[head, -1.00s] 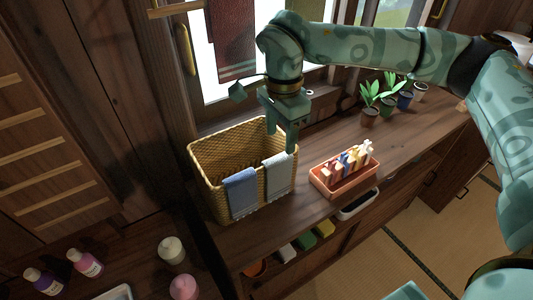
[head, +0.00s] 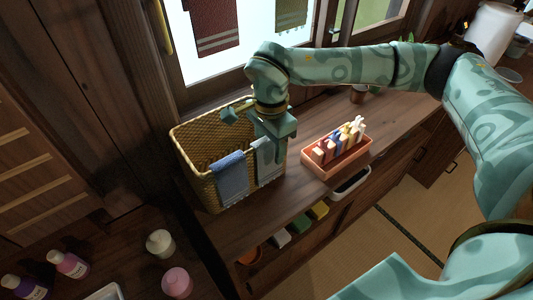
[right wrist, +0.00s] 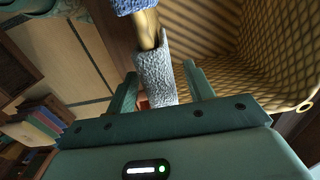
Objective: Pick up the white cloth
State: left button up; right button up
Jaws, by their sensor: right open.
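The white cloth (head: 265,163) hangs over the rim of a wicker basket (head: 196,172), to the right of a blue cloth (head: 231,178). My right gripper (head: 277,150) is at the rim by the white cloth and hides part of it. In the right wrist view, the white cloth (right wrist: 155,76) hangs between the two spread fingers of the right gripper (right wrist: 160,85). The blue cloth (right wrist: 132,5) shows at the top edge there. My left gripper is not in view.
An orange box of bottles or pegs (head: 338,155) stands on the wooden counter just right of the basket. A window with hanging towels (head: 213,22) is behind. Pink (head: 177,282) and white (head: 160,243) containers stand at lower left. The counter right of the box is mostly clear.

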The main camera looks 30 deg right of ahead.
jog(key=shift+w+f, duration=0.1)
jog(key=shift+f, duration=0.6)
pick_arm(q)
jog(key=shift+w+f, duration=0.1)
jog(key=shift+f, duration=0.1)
pick_arm(e)
jog(key=shift+r, duration=0.1)
jog(key=shift+c, duration=1.2)
jog(key=c, duration=0.8)
jog(key=shift+r, duration=0.1)
